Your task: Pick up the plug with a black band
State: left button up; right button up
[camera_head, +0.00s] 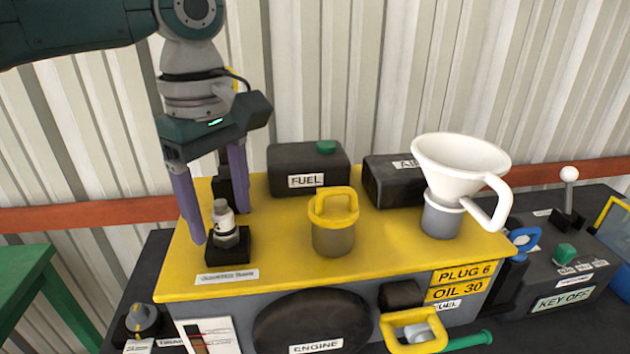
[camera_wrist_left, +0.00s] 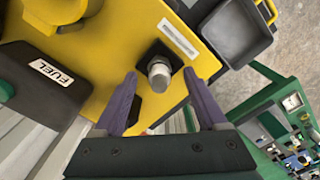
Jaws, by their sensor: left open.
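The plug (camera_head: 224,226) is a small white piece with a grey top and dark marking around its body. It stands upright in a black square holder (camera_head: 229,248) on the left of the yellow top. In the left wrist view the plug (camera_wrist_left: 159,75) shows from above as a pale grey cap. My left gripper (camera_head: 219,224) is open and points down, with its two purple fingers on either side of the plug in the picture. In the left wrist view the fingertips (camera_wrist_left: 160,73) flank the plug with gaps. I cannot tell their exact height against it. My right gripper is not in view.
A yellow-handled grey canister (camera_head: 333,236), a black fuel box (camera_head: 308,170) and a white funnel (camera_head: 461,166) on a grey base stand on the yellow top (camera_head: 290,264). A green table (camera_head: 22,275) is at the left. Bare yellow surface lies between the holder and canister.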

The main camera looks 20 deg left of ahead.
pick_arm(q)
jog(key=shift+f, duration=0.65)
grip_shut()
